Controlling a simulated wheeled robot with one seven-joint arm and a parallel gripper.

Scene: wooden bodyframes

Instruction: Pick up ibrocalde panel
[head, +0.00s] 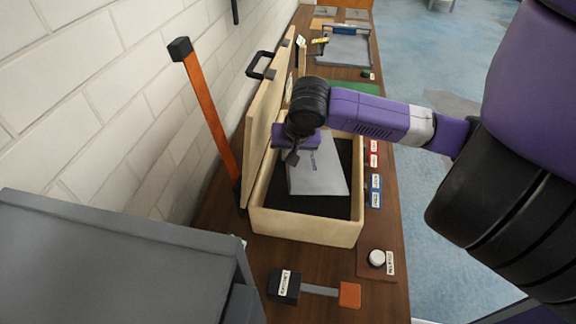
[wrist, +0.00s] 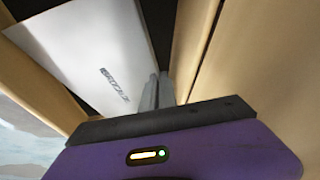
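The ibrocalde panel, a thin pale grey sheet with small dark lettering, shows in the head view (head: 318,172) inside an open wooden case (head: 305,228). It looks tilted over the case's dark lining. In the wrist view the panel (wrist: 95,50) fills the upper left. My gripper (wrist: 159,80) is at the panel's edge, its two grey fingers close together with the edge between them.
The case's lid (head: 268,125) stands open on the wall side. An orange post (head: 210,120) stands left of it. In front are a black block with an orange-ended bar (head: 320,290) and a white button (head: 376,258). A grey tray (head: 348,48) lies farther back.

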